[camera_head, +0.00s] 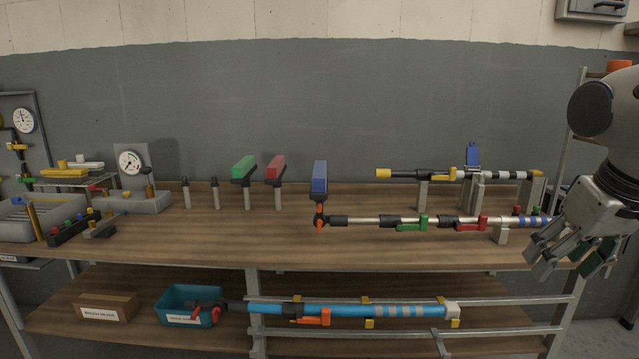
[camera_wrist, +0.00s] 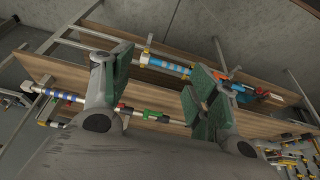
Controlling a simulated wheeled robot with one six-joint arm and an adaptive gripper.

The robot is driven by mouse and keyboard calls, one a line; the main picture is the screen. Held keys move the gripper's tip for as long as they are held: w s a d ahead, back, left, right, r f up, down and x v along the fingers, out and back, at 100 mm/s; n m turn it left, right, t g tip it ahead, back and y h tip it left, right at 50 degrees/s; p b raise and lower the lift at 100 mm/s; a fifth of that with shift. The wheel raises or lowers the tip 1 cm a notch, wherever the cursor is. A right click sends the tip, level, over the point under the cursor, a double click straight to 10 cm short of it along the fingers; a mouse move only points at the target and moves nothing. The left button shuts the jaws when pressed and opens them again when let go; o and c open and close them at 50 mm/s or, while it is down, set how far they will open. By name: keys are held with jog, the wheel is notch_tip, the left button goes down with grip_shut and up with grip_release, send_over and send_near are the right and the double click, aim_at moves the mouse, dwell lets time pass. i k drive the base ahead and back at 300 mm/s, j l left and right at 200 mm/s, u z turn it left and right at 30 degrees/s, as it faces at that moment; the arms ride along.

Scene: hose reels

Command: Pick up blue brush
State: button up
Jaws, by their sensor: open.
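The blue brush (camera_head: 320,177) stands upright near the middle of the workbench top in the head view. It sits directly above an orange and black joint (camera_head: 320,219) at the left end of a silver pole (camera_head: 375,221); I cannot tell whether they are joined. My gripper (camera_head: 577,256) is at the far right, well apart from the brush, over the bench's right end. Its green-padded fingers are spread and empty, as the wrist view (camera_wrist: 160,78) also shows. I cannot make out the blue brush in the wrist view.
Green (camera_head: 243,167) and red (camera_head: 276,168) brush heads stand on posts left of the blue one. A second pole (camera_head: 400,174) lies on supports behind. A gauge (camera_head: 130,162) stands at left. The lower shelf holds a teal bin (camera_head: 172,297) and a blue pole (camera_head: 375,311).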

aim_at(318, 189)
jog(key=i+j, duration=0.4)
jog(key=j, duration=0.2)
jog(key=i+j, duration=0.1)
jog(key=j, duration=0.5)
jog(key=i+j+z, duration=0.1)
jog(key=j, duration=0.5)
jog(key=i+j, duration=0.15)
jog(key=j, duration=0.45)
